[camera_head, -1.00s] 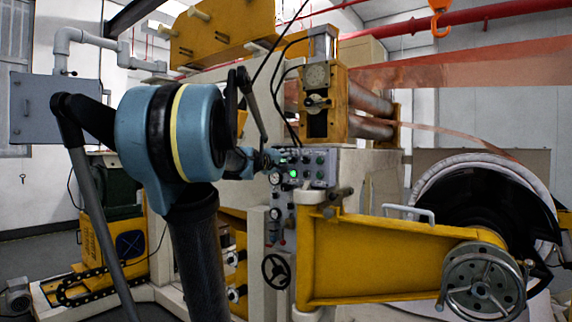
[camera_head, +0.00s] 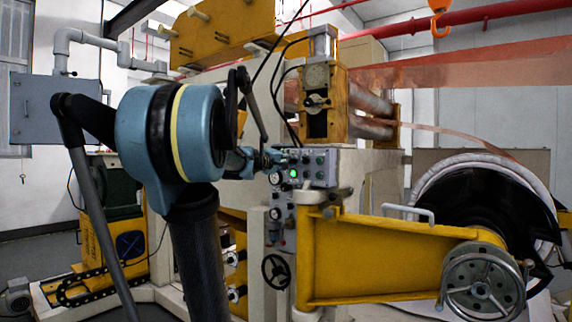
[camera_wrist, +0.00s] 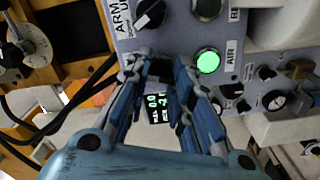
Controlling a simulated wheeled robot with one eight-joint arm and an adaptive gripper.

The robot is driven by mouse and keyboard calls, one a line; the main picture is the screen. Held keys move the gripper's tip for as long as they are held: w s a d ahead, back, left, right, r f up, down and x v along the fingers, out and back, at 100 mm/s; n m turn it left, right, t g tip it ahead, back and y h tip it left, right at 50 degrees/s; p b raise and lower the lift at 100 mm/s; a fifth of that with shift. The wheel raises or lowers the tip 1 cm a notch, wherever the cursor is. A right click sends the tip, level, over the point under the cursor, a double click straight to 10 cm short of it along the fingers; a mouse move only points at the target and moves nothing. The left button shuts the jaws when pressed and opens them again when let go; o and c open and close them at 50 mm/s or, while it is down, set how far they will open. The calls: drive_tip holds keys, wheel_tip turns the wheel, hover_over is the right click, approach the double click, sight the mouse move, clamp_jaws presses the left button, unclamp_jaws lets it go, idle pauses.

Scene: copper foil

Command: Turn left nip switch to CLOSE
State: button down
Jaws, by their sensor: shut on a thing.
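The grey control panel (camera_head: 318,168) stands in the middle of the head view and fills the upper middle of the wrist view (camera_wrist: 178,35). My gripper (camera_head: 272,158) is at the panel's upper left part. In the wrist view, my gripper (camera_wrist: 160,68) has its blue-and-grey fingers converging on a dark switch knob (camera_wrist: 160,67) at the panel's lower edge and is shut on it. The fingertips hide most of this knob, its label and its pointer direction, so I cannot read whether it is the left nip switch or how it is set.
A black ARM knob (camera_wrist: 150,13) and a lit green AIR button (camera_wrist: 207,61) sit close to the fingers. A small digital display (camera_wrist: 158,106) shows between them. Pneumatic fittings (camera_wrist: 275,98) are at the right. A yellow arm (camera_head: 390,262) with a handwheel (camera_head: 483,280) stands right of the panel.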

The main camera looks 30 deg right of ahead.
drive_tip(key=n, duration=0.5)
drive_tip(key=shift+a+f, duration=0.1)
drive_tip(key=shift+f, duration=0.05)
drive_tip(key=n, duration=0.5)
idle(0.4)
drive_tip(key=c, duration=1.4)
unclamp_jaws()
drive_tip(key=shift+a+f, duration=0.1)
